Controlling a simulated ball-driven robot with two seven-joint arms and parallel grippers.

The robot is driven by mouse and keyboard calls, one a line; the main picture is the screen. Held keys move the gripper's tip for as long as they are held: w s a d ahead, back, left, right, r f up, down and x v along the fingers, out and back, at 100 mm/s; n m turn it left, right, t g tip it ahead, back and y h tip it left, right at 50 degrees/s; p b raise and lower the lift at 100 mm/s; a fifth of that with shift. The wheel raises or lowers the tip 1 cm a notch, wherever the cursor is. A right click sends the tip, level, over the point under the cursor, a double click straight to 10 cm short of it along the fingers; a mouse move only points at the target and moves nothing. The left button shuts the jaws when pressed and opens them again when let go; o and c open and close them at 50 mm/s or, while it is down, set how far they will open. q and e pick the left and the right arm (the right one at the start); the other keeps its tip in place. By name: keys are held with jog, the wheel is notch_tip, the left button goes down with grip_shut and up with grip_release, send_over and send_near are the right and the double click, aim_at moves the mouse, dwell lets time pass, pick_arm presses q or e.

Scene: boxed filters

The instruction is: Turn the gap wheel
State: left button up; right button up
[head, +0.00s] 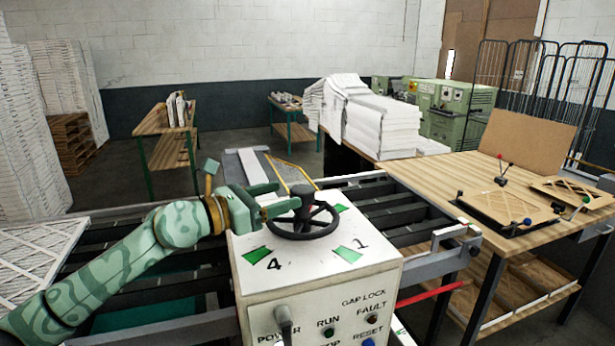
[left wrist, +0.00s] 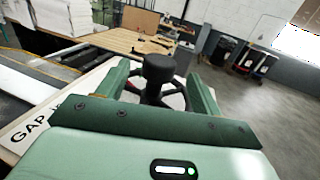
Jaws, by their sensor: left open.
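The gap wheel (head: 318,230) is a black handwheel lying flat on top of a white control box (head: 320,290). The box top has green marks and the numbers 4 and 1. The wheel's dark upright knob (head: 302,193) stands on it. My left gripper (head: 283,202) reaches in from the left, level with the knob. In the left wrist view the knob (left wrist: 158,75) stands between the two green open fingers, with part of the wheel (left wrist: 178,100) beyond and below. Whether a finger touches the knob I cannot tell. My right gripper is not in view.
The box front carries a lever (head: 284,322) and labelled buttons. Dark rollers (head: 390,212) run behind it. A wooden table (head: 450,190) with framed filters stands at the right. A red bar (head: 430,295) sticks out right of the box.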

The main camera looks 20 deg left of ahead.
aim_at(310, 186)
pick_arm(q)
jog(key=p+x, duration=0.1)
jog(key=x, duration=0.7)
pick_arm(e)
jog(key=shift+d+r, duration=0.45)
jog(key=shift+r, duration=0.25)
